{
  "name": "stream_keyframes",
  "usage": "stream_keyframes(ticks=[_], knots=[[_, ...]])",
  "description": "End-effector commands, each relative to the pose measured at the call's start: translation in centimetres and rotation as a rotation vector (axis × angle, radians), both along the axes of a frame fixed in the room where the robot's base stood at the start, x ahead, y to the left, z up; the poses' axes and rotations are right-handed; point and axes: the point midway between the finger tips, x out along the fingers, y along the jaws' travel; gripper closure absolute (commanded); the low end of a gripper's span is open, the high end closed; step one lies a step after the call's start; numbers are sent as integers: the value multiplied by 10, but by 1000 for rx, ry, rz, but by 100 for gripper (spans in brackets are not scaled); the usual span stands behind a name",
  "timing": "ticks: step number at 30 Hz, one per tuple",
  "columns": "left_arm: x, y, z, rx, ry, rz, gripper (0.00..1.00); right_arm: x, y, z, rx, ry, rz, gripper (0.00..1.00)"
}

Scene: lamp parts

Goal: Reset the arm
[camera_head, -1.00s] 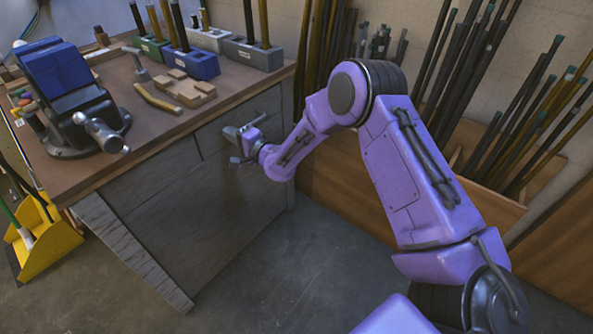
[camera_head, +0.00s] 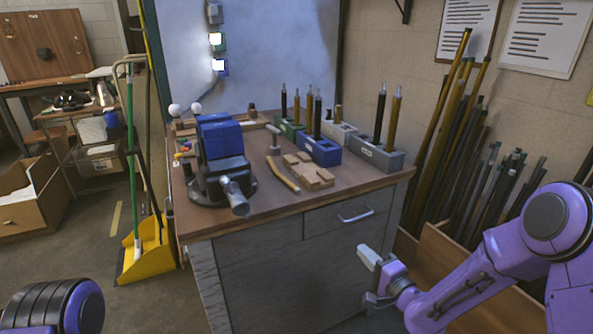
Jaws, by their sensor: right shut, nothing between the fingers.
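My right arm comes in from the right, purple and grey. Its gripper (camera_head: 368,276) is shut and empty in front of the workbench's right side, below the drawer handle (camera_head: 356,215), with a visible gap from the handle. Only a purple and black part of my left arm (camera_head: 58,308) shows at the bottom left corner; its gripper is out of the picture. The wooden-topped workbench (camera_head: 262,219) stands in the middle, with its drawer closed.
On the bench are a blue vise (camera_head: 222,158), grey, blue and green blocks holding upright rods, including a grey block (camera_head: 376,157), and a wooden piece (camera_head: 308,171). A yellow dustpan (camera_head: 147,253) stands left. A wooden bin of rods (camera_head: 470,262) is at right.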

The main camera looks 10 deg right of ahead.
Motion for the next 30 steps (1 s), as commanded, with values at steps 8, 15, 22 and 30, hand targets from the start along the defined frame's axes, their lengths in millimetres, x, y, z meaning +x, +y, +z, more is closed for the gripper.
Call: stream_keyframes(ticks=[8,15,22,30], knots=[[0,0,0,0,0,0,3,-90,-21,-127,-675,407,-136,100],[0,0,0,0,0,0,3,-237,-32,-217,-1033,855,9,100],[0,0,0,0,0,0,3,-355,-35,-250,-1170,1123,163,100],[0,0,90,0,0,0,3,-365,-34,-166,-1174,1138,183,100]])
